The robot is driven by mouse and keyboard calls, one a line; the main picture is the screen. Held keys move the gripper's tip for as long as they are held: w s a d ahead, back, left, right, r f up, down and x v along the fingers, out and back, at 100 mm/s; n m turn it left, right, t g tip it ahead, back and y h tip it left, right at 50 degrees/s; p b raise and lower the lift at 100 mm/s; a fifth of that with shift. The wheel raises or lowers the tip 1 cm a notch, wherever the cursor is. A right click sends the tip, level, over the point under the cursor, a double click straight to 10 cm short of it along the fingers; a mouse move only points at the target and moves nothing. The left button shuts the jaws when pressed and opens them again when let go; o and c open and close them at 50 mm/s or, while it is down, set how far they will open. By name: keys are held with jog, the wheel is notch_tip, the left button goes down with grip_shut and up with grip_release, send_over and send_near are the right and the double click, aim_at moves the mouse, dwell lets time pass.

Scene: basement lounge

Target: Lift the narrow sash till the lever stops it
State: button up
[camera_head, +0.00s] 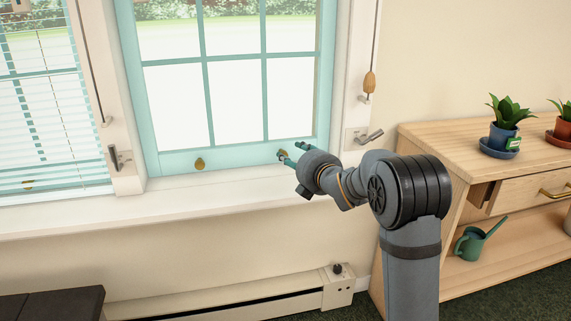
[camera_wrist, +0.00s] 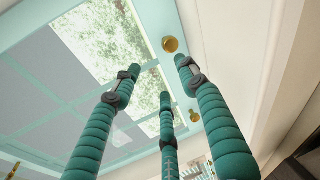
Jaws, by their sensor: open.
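A turquoise window sash (camera_head: 235,156) with several panes stands in the middle of the head view, its bottom rail down at the white sill. It carries two brass knobs, a left one (camera_head: 199,164) and a right one (camera_head: 282,154). My gripper (camera_head: 292,153) is at the right knob, its fingers open and pointing at the rail. In the wrist view a brass knob (camera_wrist: 170,44) shows just beyond the spread green fingers; I cannot tell whether they touch it. A grey metal lever (camera_head: 370,136) sits on the right frame post. Another lever (camera_head: 115,158) sits on the left post.
A second turquoise window with blinds (camera_head: 40,120) is cut off at the left. A cord with a wooden toggle (camera_head: 370,82) hangs by the right post. A wooden cabinet (camera_head: 430,135) with potted plants stands right of my arm. A baseboard heater (camera_head: 230,303) runs below the sill.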

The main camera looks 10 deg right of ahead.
jog(key=f+n, duration=0.1)
jog(key=d+n, duration=0.1)
jog(key=n, duration=0.1)
jog(key=shift+s+f+g, duration=0.15)
jog(key=shift+f+g, duration=0.15)
jog(key=shift+f, duration=0.1)
jog(key=shift+n, duration=0.6)
jog(key=shift+a+f, duration=0.1)
jog(key=x, duration=1)
jog(key=shift+p, duration=0.35)
jog(key=shift+c, duration=0.3)
jog(key=shift+f, duration=0.15)
grip_shut()
